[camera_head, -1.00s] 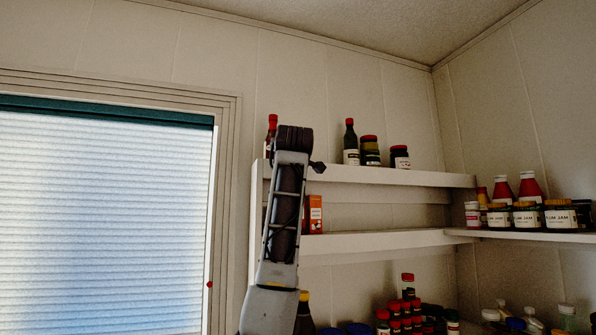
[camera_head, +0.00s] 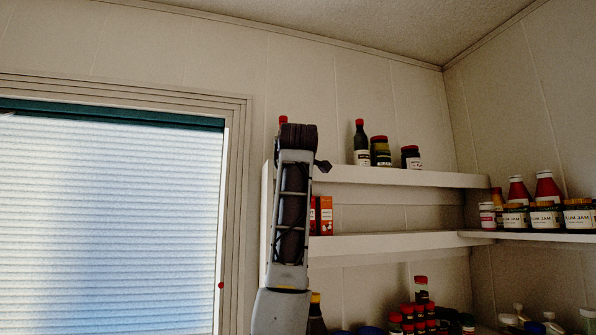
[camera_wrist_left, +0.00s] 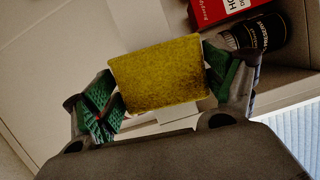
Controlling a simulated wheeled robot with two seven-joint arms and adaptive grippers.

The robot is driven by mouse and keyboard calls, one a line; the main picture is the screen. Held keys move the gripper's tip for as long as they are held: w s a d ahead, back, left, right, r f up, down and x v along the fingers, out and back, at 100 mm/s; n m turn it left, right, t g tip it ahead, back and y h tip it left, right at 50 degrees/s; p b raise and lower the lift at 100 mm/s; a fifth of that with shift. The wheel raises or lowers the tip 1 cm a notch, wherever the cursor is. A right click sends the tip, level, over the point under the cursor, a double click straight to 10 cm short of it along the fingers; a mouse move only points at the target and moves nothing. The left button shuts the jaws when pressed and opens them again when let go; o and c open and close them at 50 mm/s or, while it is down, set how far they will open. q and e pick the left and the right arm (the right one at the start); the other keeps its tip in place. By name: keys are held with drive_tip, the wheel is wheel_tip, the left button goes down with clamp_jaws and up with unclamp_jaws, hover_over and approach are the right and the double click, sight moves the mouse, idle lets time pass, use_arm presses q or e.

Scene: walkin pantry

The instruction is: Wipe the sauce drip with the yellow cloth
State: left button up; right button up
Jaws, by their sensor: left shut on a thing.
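The yellow cloth (camera_wrist_left: 158,75) shows in the left wrist view as a flat, roughly rectangular piece. My left gripper (camera_wrist_left: 163,84) is shut on it, with a green-padded finger at each side. In the head view my left arm rises in front of the left end of the shelves, and its gripper and the cloth cannot be made out there. I cannot identify the sauce drip for certain. A small red spot (camera_head: 221,285) shows on the window frame in the head view, but I cannot tell what it is. My right gripper is not in view.
The upper shelf (camera_head: 430,178) holds bottles and jars. A red box (camera_head: 326,215) stands on the shelf below, and a red box (camera_wrist_left: 215,10) and dark bottle (camera_wrist_left: 258,33) are close to the cloth in the wrist view. Jam jars (camera_head: 545,216) stand right. A shuttered window (camera_head: 110,220) is left.

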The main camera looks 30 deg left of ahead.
use_arm(q)
drive_tip(key=s+d, duration=0.1)
drive_tip(key=d, duration=0.1)
drive_tip(key=s+d+b, duration=0.1)
drive_tip(key=s+d, duration=0.1)
drive_tip(key=shift+s, duration=0.1)
idle(0.4)
idle(0.3)
drive_tip(key=shift+s+d+b, duration=0.3)
drive_tip(key=shift+s+d, duration=0.65)
drive_tip(key=shift+d, duration=0.15)
